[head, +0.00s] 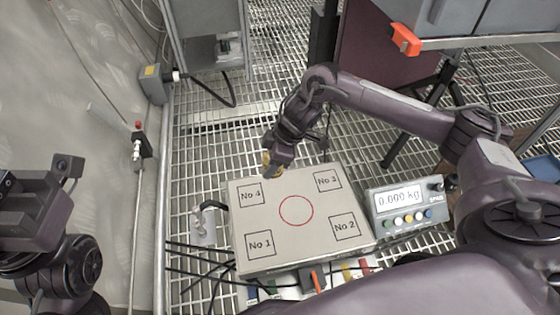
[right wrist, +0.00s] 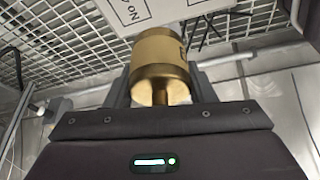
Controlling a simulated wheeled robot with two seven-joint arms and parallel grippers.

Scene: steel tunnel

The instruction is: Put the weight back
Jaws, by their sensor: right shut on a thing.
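My right gripper (head: 271,167) is shut on a brass weight (right wrist: 160,62). In the right wrist view the weight sits between the two fingers. In the head view only a bit of its brass colour shows beside the gripper, at the far left edge of the scale plate (head: 285,240), near the No 4 square. I cannot tell whether the weight touches the plate. The plate has four marked corner squares and an empty red circle (head: 296,211). The scale's display (head: 399,199) appears to read near zero. My left gripper (head: 48,178) is at the left edge; its jaws are unclear.
A grey cabinet (head: 207,40) stands at the back left, and a shelf with an orange clip (head: 405,40) is at the back right. Open grating lies behind the scale.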

